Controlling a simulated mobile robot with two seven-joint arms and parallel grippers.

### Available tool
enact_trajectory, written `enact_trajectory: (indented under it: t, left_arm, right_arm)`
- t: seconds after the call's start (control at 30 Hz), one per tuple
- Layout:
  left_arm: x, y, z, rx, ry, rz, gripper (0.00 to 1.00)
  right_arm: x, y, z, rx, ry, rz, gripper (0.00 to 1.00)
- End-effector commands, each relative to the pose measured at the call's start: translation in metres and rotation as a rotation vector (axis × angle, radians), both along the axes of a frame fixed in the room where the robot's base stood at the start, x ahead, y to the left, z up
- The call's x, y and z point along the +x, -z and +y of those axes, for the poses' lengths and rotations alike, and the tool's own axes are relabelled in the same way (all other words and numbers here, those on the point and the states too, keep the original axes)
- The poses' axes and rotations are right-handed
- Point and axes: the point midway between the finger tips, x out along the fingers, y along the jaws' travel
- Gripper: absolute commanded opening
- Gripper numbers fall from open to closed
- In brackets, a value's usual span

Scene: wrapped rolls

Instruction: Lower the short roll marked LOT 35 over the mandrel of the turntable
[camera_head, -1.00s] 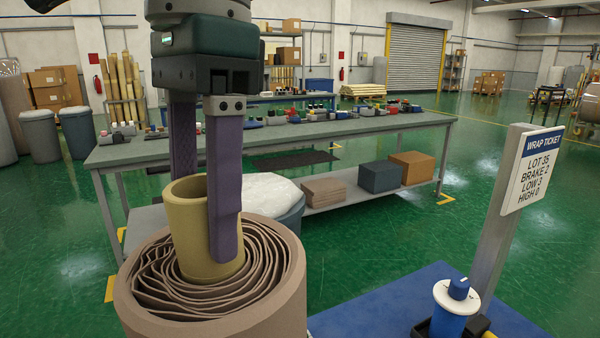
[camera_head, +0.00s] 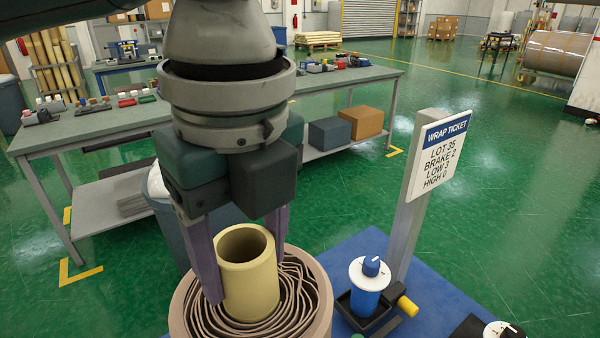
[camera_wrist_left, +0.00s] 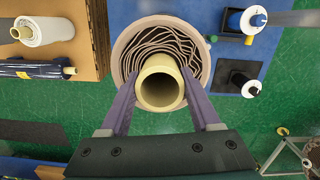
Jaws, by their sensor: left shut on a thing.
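A pale yellow tube (camera_head: 247,275) stands upright in the middle of a wide brown roll (camera_head: 322,302) with loose, wavy inner layers. My left gripper (camera_head: 248,272) points down, its purple fingers shut on the tube's outer sides. In the left wrist view, the tube (camera_wrist_left: 160,82) is open at the top and dark inside, and sits off-centre toward the gripper within the layers. No LOT 35 mark shows on the roll or tube; a wrap ticket (camera_head: 440,152) on a post reads LOT 35. The mandrel and the roll's underside are hidden. My right gripper is not in view.
A blue platform (camera_head: 375,245) lies right of the roll, carrying a blue post with a white dial (camera_head: 371,275) and a yellow-ended part (camera_head: 406,305). A grey workbench (camera_head: 90,128) with small items stands behind. In the left wrist view, a white roll (camera_wrist_left: 50,28) lies at left.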

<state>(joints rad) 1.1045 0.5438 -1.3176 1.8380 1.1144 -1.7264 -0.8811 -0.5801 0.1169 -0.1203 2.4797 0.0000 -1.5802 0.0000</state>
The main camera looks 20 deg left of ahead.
Motion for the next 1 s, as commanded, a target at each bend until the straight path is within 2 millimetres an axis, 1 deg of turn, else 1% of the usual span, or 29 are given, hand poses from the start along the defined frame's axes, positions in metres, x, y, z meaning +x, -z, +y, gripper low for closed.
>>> enact_trajectory:
  t: [0.03, 0.1, 0.2, 0.3, 0.4, 0.5, 0.67, 0.87, 1.0]
  left_arm:
    - [-0.003, -0.007, -0.005, -0.001, 0.097, 0.000, 0.00]
    - [-0.005, -0.008, -0.010, 0.001, 0.236, -0.002, 0.00]
    - [-0.008, -0.009, -0.016, 0.007, 0.414, -0.009, 0.00]
    - [-0.011, -0.010, -0.022, 0.013, 0.557, -0.015, 0.00]
    - [-0.012, -0.010, -0.026, 0.017, 0.656, -0.019, 0.00]
    - [-0.013, -0.009, -0.028, 0.021, 0.713, -0.024, 0.00]
    - [-0.013, -0.003, -0.029, 0.023, 0.733, -0.025, 0.00]
    - [-0.013, 0.010, -0.028, 0.023, 0.731, -0.024, 0.00]
    - [-0.013, 0.023, -0.028, 0.023, 0.730, -0.024, 0.00]
  right_arm:
    - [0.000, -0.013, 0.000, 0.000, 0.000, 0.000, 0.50]
    - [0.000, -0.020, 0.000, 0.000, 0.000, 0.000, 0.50]
    - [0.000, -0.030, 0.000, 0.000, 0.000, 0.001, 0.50]
    - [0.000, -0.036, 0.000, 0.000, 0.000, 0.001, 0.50]
    - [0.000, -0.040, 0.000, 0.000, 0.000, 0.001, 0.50]
    - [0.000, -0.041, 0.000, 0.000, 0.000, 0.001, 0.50]
    - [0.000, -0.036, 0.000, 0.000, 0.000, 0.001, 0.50]
    - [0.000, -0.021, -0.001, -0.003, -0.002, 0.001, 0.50]
    - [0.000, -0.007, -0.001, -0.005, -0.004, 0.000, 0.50]
